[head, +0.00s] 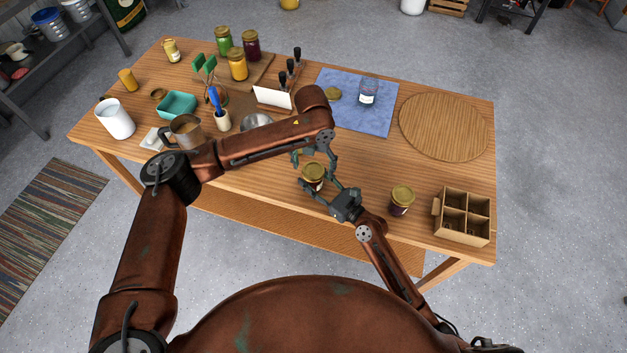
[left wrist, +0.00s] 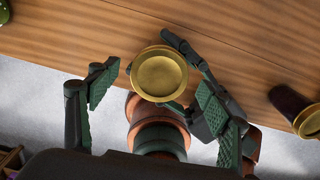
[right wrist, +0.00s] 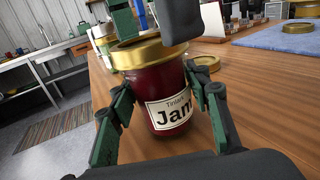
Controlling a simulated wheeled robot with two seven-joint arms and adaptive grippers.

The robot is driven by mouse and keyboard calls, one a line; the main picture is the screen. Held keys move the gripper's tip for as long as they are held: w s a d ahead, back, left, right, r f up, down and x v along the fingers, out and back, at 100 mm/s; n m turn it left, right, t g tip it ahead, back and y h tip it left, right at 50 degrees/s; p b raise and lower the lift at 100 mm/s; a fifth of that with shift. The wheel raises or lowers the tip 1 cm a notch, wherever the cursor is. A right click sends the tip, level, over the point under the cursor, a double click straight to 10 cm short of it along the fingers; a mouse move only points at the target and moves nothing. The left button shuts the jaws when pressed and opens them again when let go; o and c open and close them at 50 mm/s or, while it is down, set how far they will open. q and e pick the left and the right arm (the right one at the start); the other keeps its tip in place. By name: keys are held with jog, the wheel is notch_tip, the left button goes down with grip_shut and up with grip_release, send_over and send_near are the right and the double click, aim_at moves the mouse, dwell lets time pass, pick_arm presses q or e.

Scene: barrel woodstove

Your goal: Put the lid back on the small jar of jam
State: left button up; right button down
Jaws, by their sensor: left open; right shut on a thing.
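A dark red jam jar (right wrist: 170,95) with a white label stands upright between the fingers of my right gripper (right wrist: 160,110), which is shut on its body. A gold lid (right wrist: 150,50) sits on top of this jar; whether it is fully seated I cannot tell. The lid also shows in the left wrist view (left wrist: 160,73) and the head view (head: 313,171). My left gripper (left wrist: 155,88) is open above the jar, its fingers apart on either side of the lid. In the head view my left arm partly hides the tabletop behind the jar.
Another gold-lidded dark jar (head: 402,200) stands to the right, beside a divided cardboard box (head: 461,216). A gold disc (right wrist: 206,63) lies on the wood. A blue cloth (head: 357,113) holds an empty-looking glass jar (head: 369,91) and a gold lid (head: 332,93). A round board (head: 444,127) lies right.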

pick_arm(q)
notch_tip(320, 180, up, 11)
jog(key=shift+r, duration=0.15)
pick_arm(e)
jog(key=shift+r, duration=0.1)
pick_arm(q)
jog(key=shift+a, duration=0.1)
pick_arm(e)
jog(key=c, duration=1)
grip_release()
jog(key=v, duration=1.2)
jog(key=shift+d, duration=0.1)
